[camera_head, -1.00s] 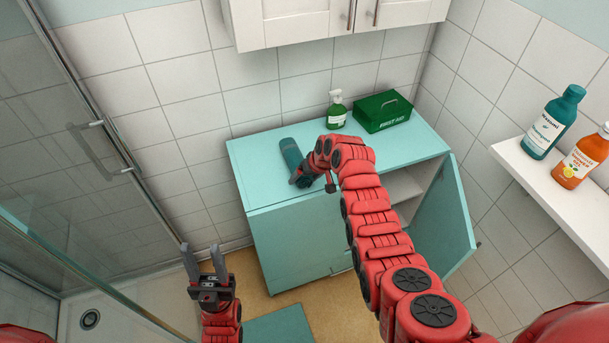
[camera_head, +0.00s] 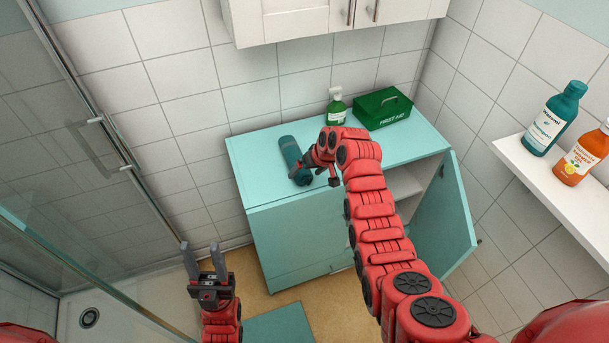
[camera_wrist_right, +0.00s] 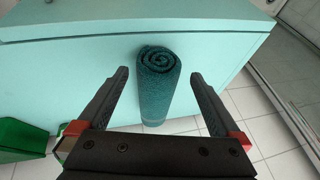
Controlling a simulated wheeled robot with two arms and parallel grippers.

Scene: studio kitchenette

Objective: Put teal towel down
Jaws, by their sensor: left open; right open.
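The teal towel (camera_head: 292,157) is a dark rolled bundle lying on the light teal cabinet top (camera_head: 258,181), near its left front part. In the right wrist view the towel (camera_wrist_right: 160,88) shows its spiral end and lies between the two spread fingers, with a gap on each side. My right gripper (camera_wrist_right: 159,75) is open; in the head view it is close to the towel's right side, partly hidden by its own wrist. My left gripper (camera_head: 201,248) is open and empty, low at the left, away from the cabinet.
A cabinet door (camera_head: 446,222) hangs open at the right. A wall shelf (camera_head: 552,188) holds teal and orange bottles. A glass shower panel is at the left.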

